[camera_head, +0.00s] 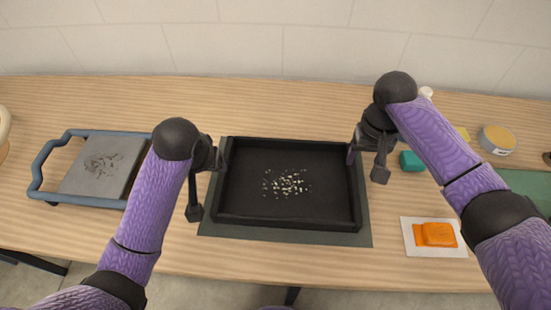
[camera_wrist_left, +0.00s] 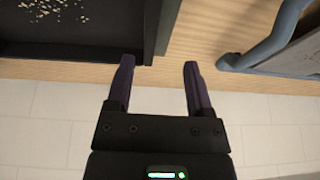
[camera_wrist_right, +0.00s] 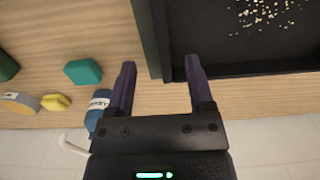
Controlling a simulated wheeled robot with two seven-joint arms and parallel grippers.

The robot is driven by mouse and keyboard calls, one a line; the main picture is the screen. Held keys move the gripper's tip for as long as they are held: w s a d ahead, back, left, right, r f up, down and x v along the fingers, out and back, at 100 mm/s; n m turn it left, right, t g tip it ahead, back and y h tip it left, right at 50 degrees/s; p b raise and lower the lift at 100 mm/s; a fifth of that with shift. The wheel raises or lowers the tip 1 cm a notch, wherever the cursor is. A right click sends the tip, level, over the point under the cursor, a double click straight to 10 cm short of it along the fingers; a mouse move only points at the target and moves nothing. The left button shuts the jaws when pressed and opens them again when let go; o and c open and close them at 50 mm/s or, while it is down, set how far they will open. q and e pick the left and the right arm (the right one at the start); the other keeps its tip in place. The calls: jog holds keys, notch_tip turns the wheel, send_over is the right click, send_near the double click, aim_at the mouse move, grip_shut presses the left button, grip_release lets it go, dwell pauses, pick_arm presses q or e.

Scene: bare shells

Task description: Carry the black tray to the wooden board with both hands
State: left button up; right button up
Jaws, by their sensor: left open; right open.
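The black tray (camera_head: 288,222) lies flat at the middle of the table, with small pale bits scattered on its floor. My left gripper (camera_head: 209,185) is open at the tray's left side. In the left wrist view, the tray's side wall (camera_wrist_left: 151,28) lines up between the fingers. My right gripper (camera_head: 366,166) is open at the right side. The tray wall also lines up between its fingers (camera_wrist_right: 160,65) in the right wrist view. I cannot tell whether either gripper touches the tray. I cannot make out a separate wooden board.
A dark green mat (camera_head: 300,238) lies under the tray. A grey tray with blue handles (camera_head: 42,163) is on the left. A wall stands behind.

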aim_at(355, 179)
pick_arm(q)
jog(key=shift+w+d+r, duration=0.3)
jog(key=shift+w+d, duration=0.1)
jog(key=shift+d, duration=0.2)
pick_arm(e)
jog(key=shift+w, duration=0.4)
pick_arm(q)
jog(key=shift+s+a, duration=0.1)
jog(key=shift+s, duration=0.1)
pick_arm(e)
jog(key=shift+s, duration=0.15)
pick_arm(q)
jog(key=shift+s, duration=0.35)
pick_arm(e)
jog(key=shift+s+a+r, duration=0.1)
jog(key=shift+s, duration=0.25)
pick_arm(q)
jog(key=shift+w+f, duration=0.2)
pick_arm(e)
jog(key=shift+f, duration=0.35)
pick_arm(q)
jog(key=x, duration=0.9)
jog(key=shift+w+f, duration=0.1)
jog(key=shift+f, duration=0.1)
pick_arm(e)
notch_tip(355, 179, down, 9)
jog(key=shift+f, duration=0.15)
